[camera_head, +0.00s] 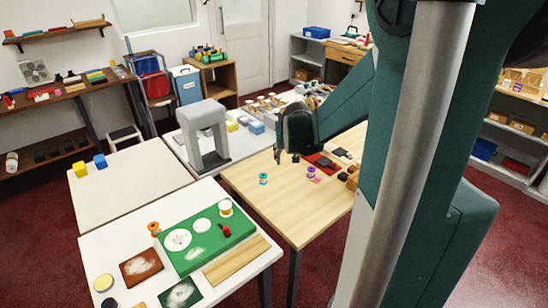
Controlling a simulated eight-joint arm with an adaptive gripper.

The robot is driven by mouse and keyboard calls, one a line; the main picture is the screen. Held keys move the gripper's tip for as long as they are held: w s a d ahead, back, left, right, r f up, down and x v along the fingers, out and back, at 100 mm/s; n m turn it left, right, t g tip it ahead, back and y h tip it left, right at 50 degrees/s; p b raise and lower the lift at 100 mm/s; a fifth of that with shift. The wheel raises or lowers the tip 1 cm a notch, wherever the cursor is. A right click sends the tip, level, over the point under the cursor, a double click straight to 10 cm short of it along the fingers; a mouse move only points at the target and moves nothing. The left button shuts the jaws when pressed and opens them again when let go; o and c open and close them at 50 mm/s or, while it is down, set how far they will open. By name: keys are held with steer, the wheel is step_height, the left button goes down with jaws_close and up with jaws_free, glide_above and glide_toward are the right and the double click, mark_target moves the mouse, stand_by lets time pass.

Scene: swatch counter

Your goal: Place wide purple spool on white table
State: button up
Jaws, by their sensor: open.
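A small purple spool (311,172) stands on the light wood table (285,213), right of my gripper. My gripper (287,158) is open over the wood table, left of the purple spool and apart from it in the picture. Its fingers point down and nothing shows between them. A white table (95,240) stands at the front left with a green mat on it. A second pale table (120,192) stands behind it. Which of these is the white table I cannot tell for sure.
A teal spool (263,178) stands left of my gripper. A pink piece (317,179) and a red mat (322,161) lie near the purple spool. A green mat (205,238), orange spool (154,229) and wooden board (236,262) crowd the front table. A grey frame (203,130) stands behind.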

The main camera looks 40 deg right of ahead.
steer(key=m+b, duration=0.1)
steer(key=m, duration=0.1)
glide_toward(312, 169)
steer(key=shift+w+d+f+g+h, duration=0.1)
steer(key=shift+w+f+g+h, duration=0.1)
steer(key=shift+w+f, duration=0.3)
steer(key=shift+w+d+f+g+h, duration=0.1)
steer(key=shift+w+d+f+g, duration=0.1)
steer(key=shift+w+f, duration=0.25)
steer(key=shift+b+x, duration=0.45)
steer(key=shift+x, duration=0.8)
steer(key=shift+f, duration=0.1)
steer(key=shift+b+x, duration=0.9)
steer(key=shift+x, duration=1.6)
steer(key=shift+a+f, duration=0.1)
steer(key=c, duration=0.9)
